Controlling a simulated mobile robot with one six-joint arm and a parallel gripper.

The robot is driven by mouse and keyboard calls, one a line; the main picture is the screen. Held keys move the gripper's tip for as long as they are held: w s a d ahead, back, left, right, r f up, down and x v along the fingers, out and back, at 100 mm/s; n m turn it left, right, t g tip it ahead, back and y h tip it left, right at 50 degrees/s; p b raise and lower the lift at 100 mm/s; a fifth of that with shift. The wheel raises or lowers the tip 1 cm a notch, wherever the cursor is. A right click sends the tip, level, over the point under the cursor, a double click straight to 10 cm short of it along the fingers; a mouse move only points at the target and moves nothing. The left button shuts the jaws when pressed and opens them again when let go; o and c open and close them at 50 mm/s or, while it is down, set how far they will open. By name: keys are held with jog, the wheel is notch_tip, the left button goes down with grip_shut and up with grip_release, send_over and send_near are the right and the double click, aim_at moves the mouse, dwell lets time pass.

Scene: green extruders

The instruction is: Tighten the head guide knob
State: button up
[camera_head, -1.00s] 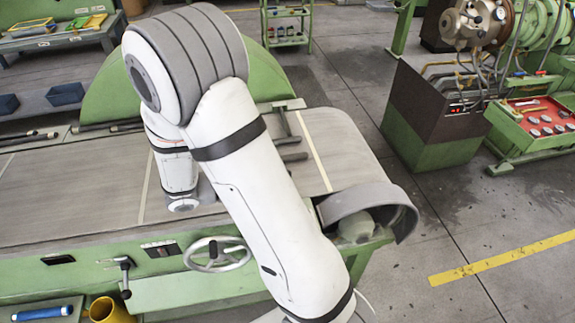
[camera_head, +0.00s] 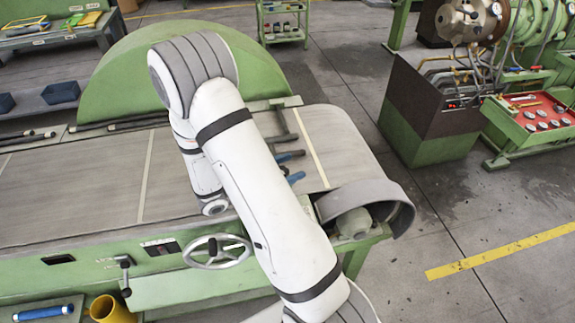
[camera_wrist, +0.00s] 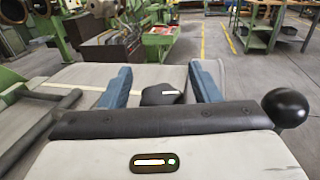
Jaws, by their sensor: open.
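My gripper (camera_head: 294,167) is low over the grey machine table, its two blue fingers showing beside my white arm. In the wrist view my gripper (camera_wrist: 158,82) is open, with a clear gap between the blue fingers. A dark rounded piece (camera_wrist: 160,95), possibly the head guide knob, shows between the fingers. Neither finger visibly touches it. A black ball-shaped knob (camera_wrist: 287,107) stands at the right, outside the fingers. I cannot tell which of the two is the head guide knob. In the head view my arm hides that area.
The grey table (camera_head: 80,195) has a handwheel (camera_head: 217,251) and a lever (camera_head: 124,275) on its front. A dark bar (camera_head: 283,125) lies near my gripper. A curved grey guard (camera_head: 385,205) is at the table's right end.

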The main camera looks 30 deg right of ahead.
jog(key=shift+d, duration=0.1)
jog(key=shift+c, duration=0.4)
jog(key=c, duration=0.9)
jog(key=shift+s+m+g+y, duration=0.2)
jog(key=shift+m+g, duration=0.55)
jog(key=shift+g, duration=0.4)
jog(key=shift+s+m+g+y, duration=0.1)
jog(key=shift+m+g+y, duration=0.1)
jog(key=shift+m+g, duration=0.75)
jog(key=o, duration=1)
jog(key=b+v, duration=0.2)
jog(key=v, duration=0.6)
jog(key=shift+w+b, duration=0.15)
jog(key=shift+b, duration=0.15)
